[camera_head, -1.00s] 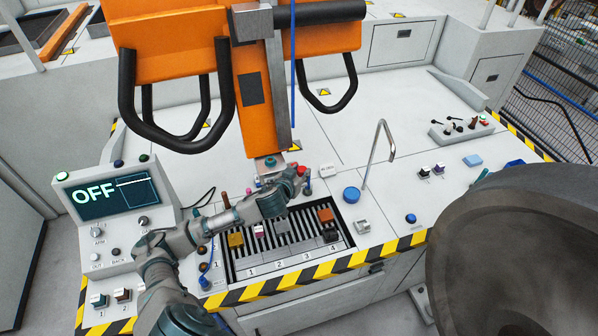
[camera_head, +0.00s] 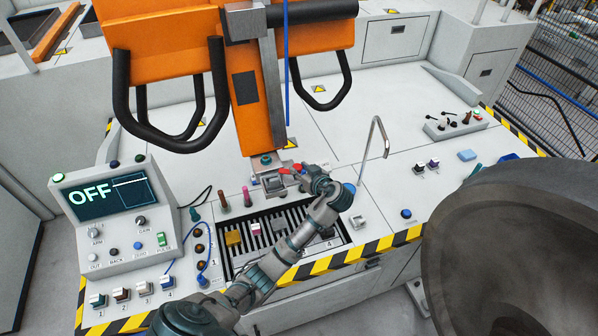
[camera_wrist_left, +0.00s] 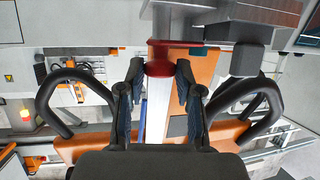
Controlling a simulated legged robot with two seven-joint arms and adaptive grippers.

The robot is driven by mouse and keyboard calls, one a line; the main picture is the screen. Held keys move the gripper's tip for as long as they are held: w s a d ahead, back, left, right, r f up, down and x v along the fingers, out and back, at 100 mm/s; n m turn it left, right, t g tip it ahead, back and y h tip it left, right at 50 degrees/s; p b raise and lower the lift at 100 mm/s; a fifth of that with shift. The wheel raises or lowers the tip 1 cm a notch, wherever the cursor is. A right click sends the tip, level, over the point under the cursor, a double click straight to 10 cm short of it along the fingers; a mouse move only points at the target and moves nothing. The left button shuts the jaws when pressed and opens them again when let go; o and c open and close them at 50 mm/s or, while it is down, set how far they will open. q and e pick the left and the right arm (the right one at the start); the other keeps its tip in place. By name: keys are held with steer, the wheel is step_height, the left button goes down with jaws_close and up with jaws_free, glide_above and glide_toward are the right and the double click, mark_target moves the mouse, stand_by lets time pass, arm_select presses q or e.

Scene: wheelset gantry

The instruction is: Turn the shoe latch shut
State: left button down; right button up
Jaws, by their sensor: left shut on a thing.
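The shoe latch shows as a small red handle (camera_head: 289,170) at the foot of the orange column, beside a grey shoe block (camera_head: 273,184). My left gripper (camera_head: 297,174) reaches it from the right, its fingers closed at the red handle. In the left wrist view the red latch part (camera_wrist_left: 160,58) sits between the fingertips of my left gripper (camera_wrist_left: 159,70). The gripper hides part of the latch, so its exact angle is unclear. My right gripper is in neither view.
The orange column (camera_head: 246,95) with black handles hangs just behind the latch. A bent metal rod (camera_head: 378,135) rises to the right. A slotted tray (camera_head: 340,238) lies in front, under my arm. An OFF display (camera_head: 112,198) stands left. A large dark round body (camera_head: 520,250) fills the lower right.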

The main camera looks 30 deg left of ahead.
arm_select(q)
steer(key=n+g+b, duration=0.1)
steer(key=n+g+y+b, duration=0.1)
steer(key=n+g, duration=0.1)
steer(key=shift+w+d+f+n+g+b, duration=0.2)
steer(key=shift+w+d+n+g+b, duration=0.1)
steer(key=shift+w+b, duration=0.1)
steer(key=n+g+b, duration=0.3)
steer(key=shift+w+a+r+g+y, duration=0.2)
steer(key=shift+w+g+y, duration=0.1)
steer(key=shift+g, duration=0.1)
steer(key=c, duration=0.8)
jaws_free()
steer(key=shift+d, duration=0.1)
